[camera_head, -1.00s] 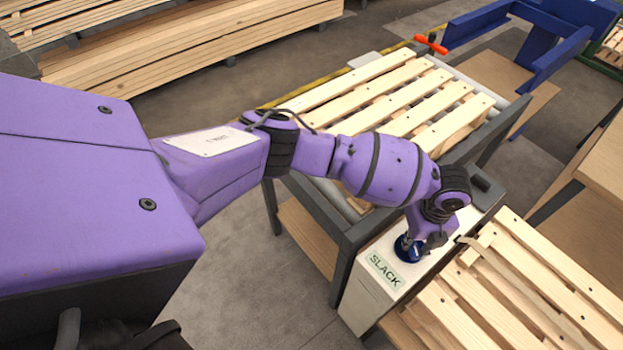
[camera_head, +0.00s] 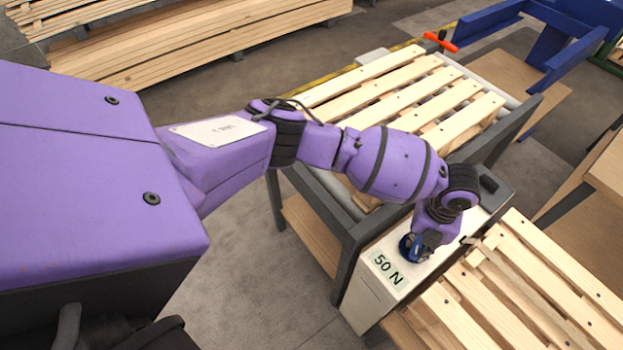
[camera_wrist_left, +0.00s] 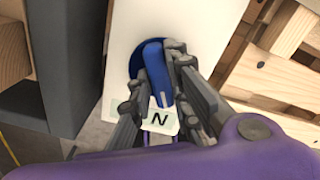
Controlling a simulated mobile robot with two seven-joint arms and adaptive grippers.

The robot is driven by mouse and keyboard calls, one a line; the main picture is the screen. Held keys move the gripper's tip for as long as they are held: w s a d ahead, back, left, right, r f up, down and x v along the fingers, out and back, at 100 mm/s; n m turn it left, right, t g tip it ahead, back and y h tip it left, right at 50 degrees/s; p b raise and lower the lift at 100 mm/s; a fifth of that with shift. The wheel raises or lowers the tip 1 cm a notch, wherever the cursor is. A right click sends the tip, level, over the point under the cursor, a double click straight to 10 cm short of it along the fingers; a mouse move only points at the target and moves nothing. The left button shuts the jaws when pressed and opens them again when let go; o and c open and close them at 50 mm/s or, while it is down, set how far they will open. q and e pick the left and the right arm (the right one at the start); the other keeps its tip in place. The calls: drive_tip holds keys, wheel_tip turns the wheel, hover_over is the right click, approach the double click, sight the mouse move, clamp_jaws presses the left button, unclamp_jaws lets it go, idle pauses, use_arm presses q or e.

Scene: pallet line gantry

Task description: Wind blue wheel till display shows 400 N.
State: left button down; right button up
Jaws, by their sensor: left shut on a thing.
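The blue wheel (camera_head: 408,247) sits on top of a pale box (camera_head: 368,300) beside the roller table. My left gripper (camera_head: 422,242) reaches down onto it from above. In the left wrist view the gripper (camera_wrist_left: 158,98) has its fingers on both sides of the wheel's blue grip (camera_wrist_left: 154,72) and is shut on it. The display (camera_head: 388,269) on the box reads "50 N" in the head view. In the wrist view only the "N" of the display (camera_wrist_left: 161,121) shows between the fingers. My right gripper is not in view.
A slatted wooden pallet (camera_head: 400,98) lies on the roller table (camera_head: 345,240). More pallet slats (camera_head: 510,285) are close to the right of the box. Stacked planks (camera_head: 190,40) lie at the back left. A blue frame (camera_head: 565,45) stands at the back right.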

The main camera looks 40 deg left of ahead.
sight(419, 242)
use_arm(q)
drive_tip(key=shift+w+r, duration=0.15)
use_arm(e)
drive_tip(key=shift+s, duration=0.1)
use_arm(q)
drive_tip(key=c, duration=1.7)
unclamp_jaws()
drive_tip(key=shift+o, duration=0.3)
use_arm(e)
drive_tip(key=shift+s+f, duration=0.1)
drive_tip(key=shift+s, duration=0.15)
use_arm(q)
drive_tip(key=shift+r, duration=0.35)
wheel_tip(419, 242, up, 11)
drive_tip(key=shift+r, duration=0.2)
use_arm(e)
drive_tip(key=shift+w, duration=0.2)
